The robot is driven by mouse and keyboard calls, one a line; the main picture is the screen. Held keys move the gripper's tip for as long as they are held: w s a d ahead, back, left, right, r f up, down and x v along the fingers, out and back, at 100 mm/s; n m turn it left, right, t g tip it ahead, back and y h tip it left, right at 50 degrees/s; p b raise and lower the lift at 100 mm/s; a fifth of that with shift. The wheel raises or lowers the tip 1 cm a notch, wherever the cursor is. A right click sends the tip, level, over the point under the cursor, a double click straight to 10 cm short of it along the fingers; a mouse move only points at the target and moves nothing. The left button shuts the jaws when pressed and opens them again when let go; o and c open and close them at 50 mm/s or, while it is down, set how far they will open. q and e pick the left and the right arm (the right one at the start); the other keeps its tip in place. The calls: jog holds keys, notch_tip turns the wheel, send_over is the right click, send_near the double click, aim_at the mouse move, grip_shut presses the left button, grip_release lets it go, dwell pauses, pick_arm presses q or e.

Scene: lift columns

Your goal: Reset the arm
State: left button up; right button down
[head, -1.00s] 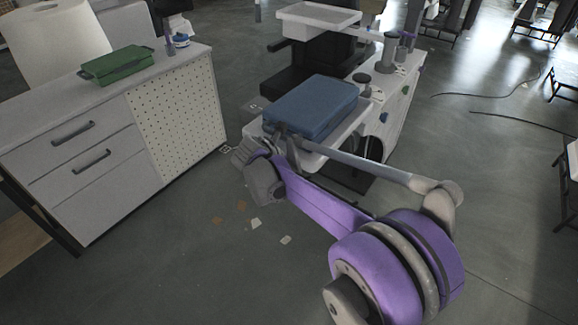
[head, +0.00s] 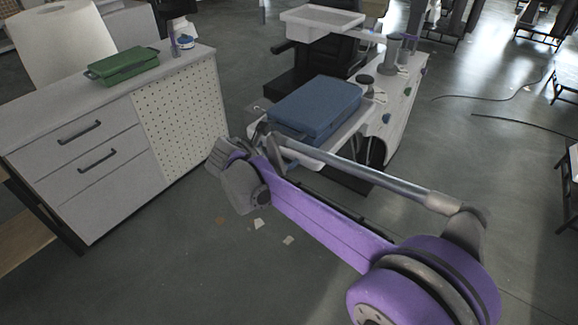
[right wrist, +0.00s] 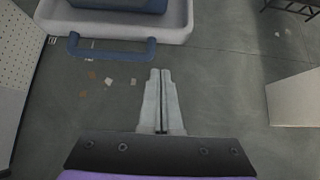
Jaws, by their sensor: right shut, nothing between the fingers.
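My right arm, purple and grey, comes in from the lower right of the head view and reaches toward the middle. Its gripper end shows partly in the head view. In the right wrist view my right gripper (right wrist: 160,75) is shut and empty, its two grey fingers side by side over bare floor. The blue case (head: 316,106) lies on a white tray-like shelf just beyond the arm. Its blue handle (right wrist: 112,50) shows in the right wrist view, ahead and left of the fingers and apart from them. My left gripper is not in view.
A grey cabinet (head: 70,165) with drawers stands at the left, with a green case (head: 122,66) on top. A second white tray (head: 320,23) stands higher behind the blue case. Small scraps (head: 258,224) lie on the floor. Open floor is at the right.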

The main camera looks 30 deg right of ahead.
jog(key=shift+v, duration=1.95)
